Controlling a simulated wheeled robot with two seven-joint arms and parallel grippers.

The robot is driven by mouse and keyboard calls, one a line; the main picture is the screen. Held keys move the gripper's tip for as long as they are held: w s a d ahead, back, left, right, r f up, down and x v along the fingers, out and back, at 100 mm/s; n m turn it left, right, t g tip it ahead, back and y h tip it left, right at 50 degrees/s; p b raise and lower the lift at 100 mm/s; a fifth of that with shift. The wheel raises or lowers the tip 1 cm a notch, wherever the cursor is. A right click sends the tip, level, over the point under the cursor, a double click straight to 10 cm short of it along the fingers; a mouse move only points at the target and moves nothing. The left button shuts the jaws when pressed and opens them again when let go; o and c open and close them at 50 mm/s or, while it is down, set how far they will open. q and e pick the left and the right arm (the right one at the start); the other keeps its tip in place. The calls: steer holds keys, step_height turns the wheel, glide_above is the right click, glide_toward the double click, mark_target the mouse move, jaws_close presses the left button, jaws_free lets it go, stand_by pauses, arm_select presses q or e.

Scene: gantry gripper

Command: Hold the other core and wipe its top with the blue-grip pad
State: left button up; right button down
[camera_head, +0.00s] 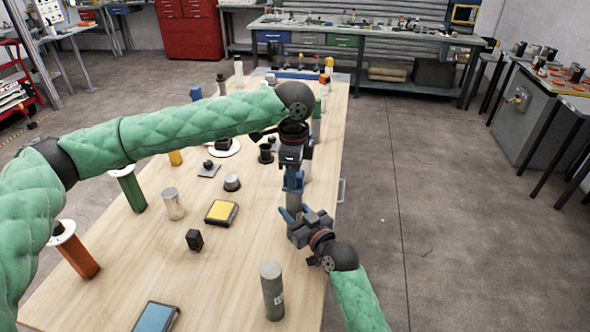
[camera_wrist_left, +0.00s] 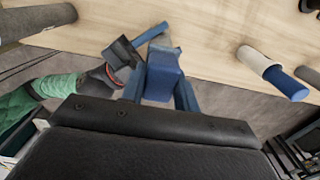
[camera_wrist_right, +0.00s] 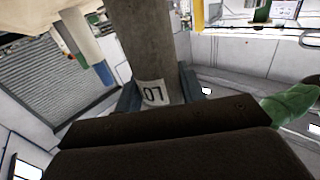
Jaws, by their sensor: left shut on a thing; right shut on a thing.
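My left gripper (camera_head: 292,182) is shut on the blue-grip pad, whose blue block (camera_wrist_left: 163,82) shows between its fingers in the left wrist view. My right gripper (camera_head: 291,216) is just below it in the head view. It is shut on a grey cylindrical core (camera_wrist_right: 152,45) with a white number label, seen in the right wrist view. In the head view the grippers mostly hide this core. The pad is at or just above the core's top; I cannot tell whether they touch. Another grey core (camera_head: 272,290) with a label stands upright at the table's front right.
Green (camera_head: 131,190) and orange (camera_head: 76,252) pieces stand along the left edge. Open floor lies right of the table.

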arm_select(q)
step_height(320, 180, up, 8)
steer(key=s, duration=0.2)
steer(key=shift+s+a, duration=0.25)
stand_by(0.4)
steer(key=shift+r, duration=0.1)
stand_by(0.3)
arm_select(e)
steer(key=c, duration=0.8)
jaws_free()
steer(key=shift+o, duration=0.2)
